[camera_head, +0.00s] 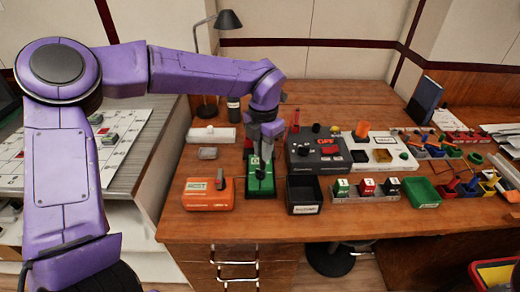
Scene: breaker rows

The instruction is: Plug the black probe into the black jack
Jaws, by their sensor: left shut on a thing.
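My left gripper (262,150) points down over the green block (260,186) on the wooden desk. It is shut on a thin dark piece that looks like the black probe (261,168). The probe's lower end overlaps the green block in the picture; I cannot tell whether it touches it or is in a hole. I cannot make out the black jack; the gripper and probe cover part of the block. My right gripper is not in view.
An orange meter (208,194) stands left of the green block. A black open bin (304,194) and a dark grey panel (318,152) are close on its right. Small breakers (367,187) and a green bin (422,191) stand further right. Bare desk lies along the front edge.

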